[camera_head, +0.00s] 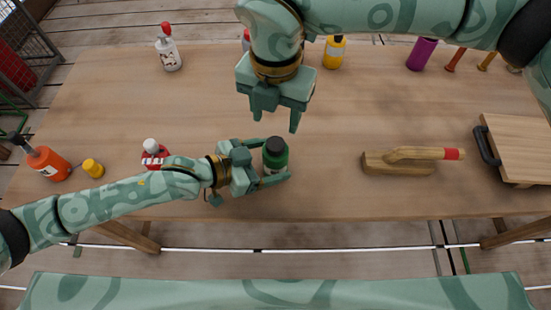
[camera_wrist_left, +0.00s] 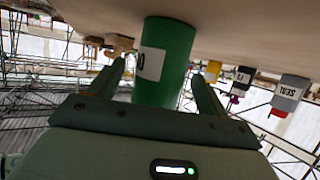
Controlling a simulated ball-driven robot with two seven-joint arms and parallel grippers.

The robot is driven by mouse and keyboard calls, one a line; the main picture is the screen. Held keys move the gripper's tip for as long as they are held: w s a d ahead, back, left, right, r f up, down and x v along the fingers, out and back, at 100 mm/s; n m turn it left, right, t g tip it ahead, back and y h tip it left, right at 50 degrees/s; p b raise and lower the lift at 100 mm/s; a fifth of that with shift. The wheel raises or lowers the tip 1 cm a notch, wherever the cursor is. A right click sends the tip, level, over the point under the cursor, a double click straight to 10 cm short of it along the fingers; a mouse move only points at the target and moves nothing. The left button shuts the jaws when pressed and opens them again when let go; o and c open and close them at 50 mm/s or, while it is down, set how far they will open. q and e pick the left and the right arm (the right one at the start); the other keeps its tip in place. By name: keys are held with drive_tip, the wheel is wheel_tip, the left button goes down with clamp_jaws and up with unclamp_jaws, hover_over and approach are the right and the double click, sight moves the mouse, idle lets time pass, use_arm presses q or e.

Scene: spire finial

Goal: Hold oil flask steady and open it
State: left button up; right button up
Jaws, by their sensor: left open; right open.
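The oil flask appears to be the green bottle (camera_head: 278,165) with a black cap (camera_head: 275,145), upright near the table's front edge. My left gripper (camera_head: 275,160) is open, with one finger on each side of the flask body. In the left wrist view the green bottle (camera_wrist_left: 168,55) stands between the two fingers, with gaps visible and part of a white label showing. The cap is out of sight in that view. My right gripper (camera_head: 276,122) is open and empty, pointing down just behind and above the capped bottle.
The wooden table (camera_head: 330,185) carries a red-and-white bottle (camera_head: 153,153), a yellow cap-like piece (camera_head: 93,168) and an orange bottle (camera_head: 48,163) at left. A wooden tool (camera_head: 410,160) and a board (camera_head: 520,148) lie right. Several bottles line the back. Free room lies right of the flask.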

use_arm(q)
drive_tip(key=shift+x, duration=1.1)
